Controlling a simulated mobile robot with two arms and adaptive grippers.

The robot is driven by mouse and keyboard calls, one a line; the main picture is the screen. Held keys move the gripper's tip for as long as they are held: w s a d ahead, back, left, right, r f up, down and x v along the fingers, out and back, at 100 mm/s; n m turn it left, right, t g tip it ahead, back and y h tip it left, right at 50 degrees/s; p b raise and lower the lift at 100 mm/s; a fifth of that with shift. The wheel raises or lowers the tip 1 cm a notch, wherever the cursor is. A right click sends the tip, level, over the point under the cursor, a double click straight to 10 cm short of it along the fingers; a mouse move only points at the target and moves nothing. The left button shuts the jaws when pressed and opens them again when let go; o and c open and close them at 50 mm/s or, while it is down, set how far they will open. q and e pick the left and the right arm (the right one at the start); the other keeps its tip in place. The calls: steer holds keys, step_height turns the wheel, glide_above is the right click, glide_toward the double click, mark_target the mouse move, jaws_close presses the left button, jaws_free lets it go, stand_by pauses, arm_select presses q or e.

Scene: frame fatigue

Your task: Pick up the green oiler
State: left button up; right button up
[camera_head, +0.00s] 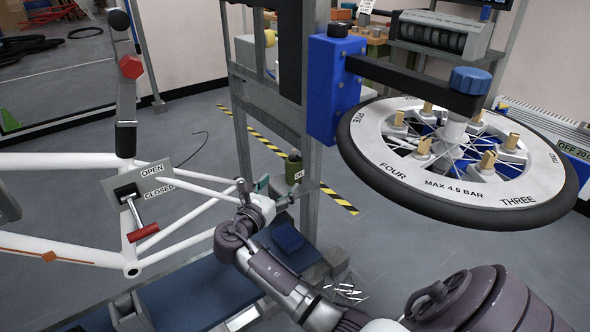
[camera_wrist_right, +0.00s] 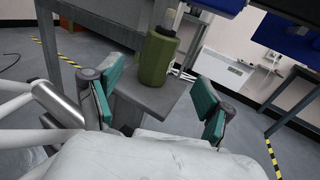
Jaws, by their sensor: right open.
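My right gripper (camera_head: 272,193) is open, just left of and in front of the oiler. In the right wrist view the teal pads of the gripper (camera_wrist_right: 160,98) are apart, with the oiler beyond and between them, apparently untouched. My left gripper is not in view.
A white bicycle frame (camera_head: 65,161) with an open/closed lever plate is at the left. A spoked wheel (camera_head: 450,190) on a blue clamp (camera_head: 333,88) overhangs at the right. The metal stand's post (camera_head: 307,220) rises beside the oiler. A blue-topped surface (camera_head: 190,296) lies below.

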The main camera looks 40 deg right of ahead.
mark_target(291, 159)
steer(key=x, duration=0.4)
steer(key=shift+a, duration=0.1)
steer(key=b+x, duration=0.1)
steer(key=x, duration=0.4)
steer(key=shift+a, duration=0.1)
steer(key=c, duration=1.3)
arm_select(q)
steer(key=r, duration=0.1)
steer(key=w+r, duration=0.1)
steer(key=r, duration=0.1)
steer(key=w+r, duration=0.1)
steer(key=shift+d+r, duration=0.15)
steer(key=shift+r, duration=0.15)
arm_select(e)
steer(key=shift+r, duration=0.25)
steer(key=r, duration=0.1)
steer(key=a+r+p, duration=0.1)
steer(key=r, duration=0.1)
steer(key=shift+s, duration=0.1)
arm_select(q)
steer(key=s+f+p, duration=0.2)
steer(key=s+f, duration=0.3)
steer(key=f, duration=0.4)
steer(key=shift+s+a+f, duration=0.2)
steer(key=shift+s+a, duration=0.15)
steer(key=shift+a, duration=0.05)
arm_select(e)
steer(key=v, duration=1.7)
steer(key=shift+s, duration=0.1)
